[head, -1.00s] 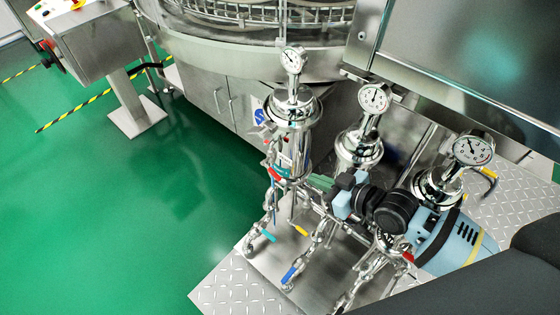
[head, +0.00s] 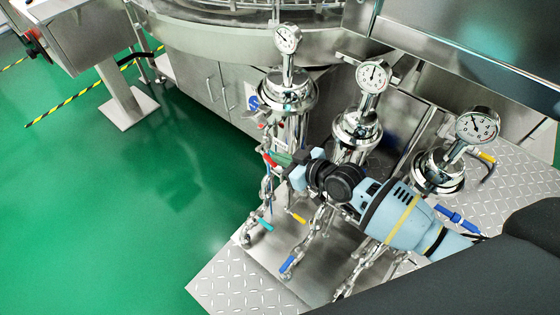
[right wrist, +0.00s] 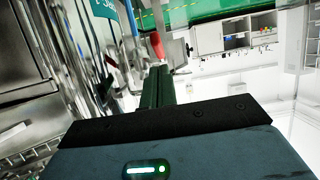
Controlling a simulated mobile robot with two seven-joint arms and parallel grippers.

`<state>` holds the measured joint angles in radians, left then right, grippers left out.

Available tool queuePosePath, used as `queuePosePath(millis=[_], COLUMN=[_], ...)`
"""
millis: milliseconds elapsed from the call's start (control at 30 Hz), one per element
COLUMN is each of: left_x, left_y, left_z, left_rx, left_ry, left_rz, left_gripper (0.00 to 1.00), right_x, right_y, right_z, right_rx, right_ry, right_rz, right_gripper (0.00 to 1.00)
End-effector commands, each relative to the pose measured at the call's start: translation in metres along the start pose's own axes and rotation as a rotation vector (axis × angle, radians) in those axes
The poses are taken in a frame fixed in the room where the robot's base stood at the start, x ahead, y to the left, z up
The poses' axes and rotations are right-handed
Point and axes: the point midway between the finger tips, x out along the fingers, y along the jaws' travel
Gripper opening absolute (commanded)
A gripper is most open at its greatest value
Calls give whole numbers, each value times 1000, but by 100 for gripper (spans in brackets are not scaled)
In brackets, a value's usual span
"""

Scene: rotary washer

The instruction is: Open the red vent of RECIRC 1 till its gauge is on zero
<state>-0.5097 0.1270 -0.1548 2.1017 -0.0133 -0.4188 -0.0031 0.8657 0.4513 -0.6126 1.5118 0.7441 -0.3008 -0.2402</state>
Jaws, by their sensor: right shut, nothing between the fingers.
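Three steel filter housings with round gauges stand in a row: the left gauge (head: 287,39), middle gauge (head: 373,77) and right gauge (head: 477,127). The left gauge's needle points to the upper left; its numbers are too small to read. No RECIRC 1 label is legible. A red vent handle (head: 269,159) is on the left housing (head: 288,91). My right gripper (head: 281,158) is shut and empty, its dark green fingers close beside this handle. In the right wrist view, the red handle (right wrist: 157,45) shows just beyond the fingertips (right wrist: 158,72); contact is unclear. My left gripper is out of view.
Blue valve handles (head: 288,264), a teal handle (head: 266,225) and a yellow handle (head: 299,218) sit on low pipes. The rotary washer (head: 225,45) stands behind. Green floor (head: 130,210) at left is clear.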

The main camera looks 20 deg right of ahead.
Motion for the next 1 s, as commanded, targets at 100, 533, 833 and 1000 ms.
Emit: queuePosePath(millis=[100, 533, 833, 1000], left_x=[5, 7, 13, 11], left_y=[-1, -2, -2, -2], left_z=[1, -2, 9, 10], left_rx=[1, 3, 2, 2], left_ry=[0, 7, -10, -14], left_rz=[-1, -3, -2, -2], left_gripper=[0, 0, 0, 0], right_x=[7, 10, 13, 13], right_y=[0, 0, 0, 0], right_z=[8, 9, 21, 19], right_rx=[-1, -1, -1, -1], right_ry=[-1, 1, -1, 0], right_rz=[0, 1, 0, 0], right_gripper=[0, 0, 0, 0])
